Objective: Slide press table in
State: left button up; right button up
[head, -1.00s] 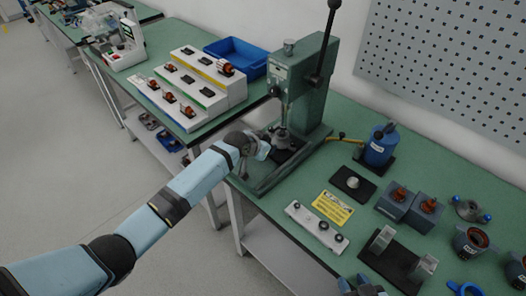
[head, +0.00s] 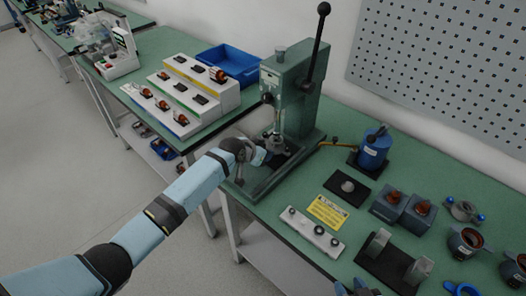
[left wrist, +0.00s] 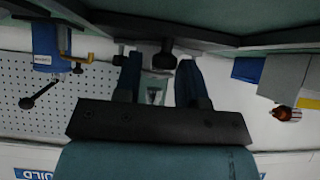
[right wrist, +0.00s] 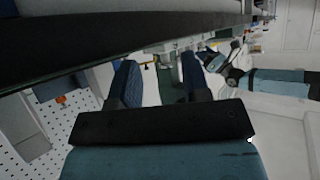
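The green press (head: 300,100) with its long black lever stands on the bench. Its low base (head: 262,190) runs forward to the bench's front edge. A dark sliding table carrying a round grey metal part (head: 277,146) sits under the ram. My left gripper (head: 262,158) is at the left front of this table; in the head view its fingers are partly hidden. In the left wrist view its fingers (left wrist: 160,80) are apart, with a black knob (left wrist: 164,58) beyond or between them; contact is unclear. My right gripper (head: 358,288) is low at the bottom edge, with its fingers apart and empty.

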jog(key=shift+f, duration=0.25)
